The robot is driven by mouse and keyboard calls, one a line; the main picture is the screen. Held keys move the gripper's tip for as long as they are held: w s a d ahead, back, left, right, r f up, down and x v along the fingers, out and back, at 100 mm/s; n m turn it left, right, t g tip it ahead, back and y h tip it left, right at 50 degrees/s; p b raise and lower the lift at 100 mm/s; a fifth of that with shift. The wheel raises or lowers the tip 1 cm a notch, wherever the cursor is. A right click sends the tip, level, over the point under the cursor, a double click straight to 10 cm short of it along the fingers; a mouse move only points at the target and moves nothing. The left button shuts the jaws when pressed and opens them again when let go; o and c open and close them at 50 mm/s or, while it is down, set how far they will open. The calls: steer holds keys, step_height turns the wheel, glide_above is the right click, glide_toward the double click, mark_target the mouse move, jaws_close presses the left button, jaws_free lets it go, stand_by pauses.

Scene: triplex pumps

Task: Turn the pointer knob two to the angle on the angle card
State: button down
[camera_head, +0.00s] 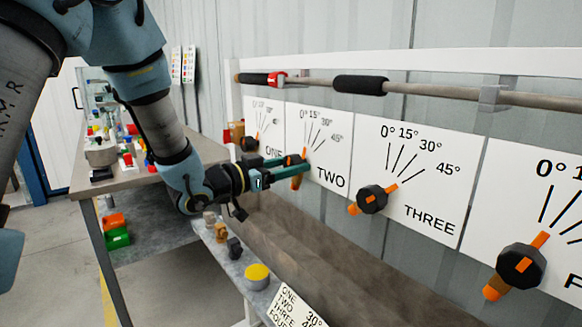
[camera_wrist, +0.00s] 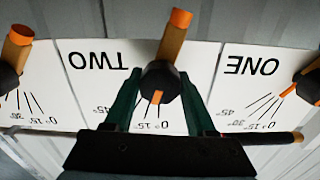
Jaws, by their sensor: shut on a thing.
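Knob two is a dark pointer knob (camera_wrist: 160,82) with an orange pointer tip and a long orange-brown handle, on the white TWO dial panel (camera_head: 319,150). In the wrist view, which is upside down, its pointer points toward the 0° and 15° end of the scale; the exact mark is hidden. My gripper (camera_head: 290,170) is shut on knob two, with one green finger on each side; the fingers also show in the wrist view (camera_wrist: 160,100). The angle card (camera_head: 295,308) is at the bottom of the head view.
Knob one (camera_head: 249,143) is left of my gripper and knob three (camera_head: 372,199) right of it. A fourth knob (camera_head: 521,264) is farther right. A horizontal rail (camera_head: 430,90) runs above the panels. Small parts and a yellow-topped button (camera_head: 257,275) stand on the ledge below.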

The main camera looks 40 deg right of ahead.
steer(key=m+b, duration=0.1)
steer(key=b, duration=0.1)
steer(key=m+b, duration=0.1)
steer(key=b, duration=0.1)
steer(key=shift+f+m+b, duration=0.3)
steer(key=shift+m, duration=0.1)
steer(key=m+b, duration=0.2)
steer(key=b, duration=0.1)
steer(key=shift+r+m, duration=0.2)
steer(key=shift+m, duration=0.1)
steer(key=shift+c, duration=1.1)
jaws_free()
steer(key=shift+r, duration=0.1)
steer(key=a+b, duration=0.1)
steer(key=a, duration=1)
steer(key=shift+w+b, duration=0.3)
steer(key=shift+b, duration=0.05)
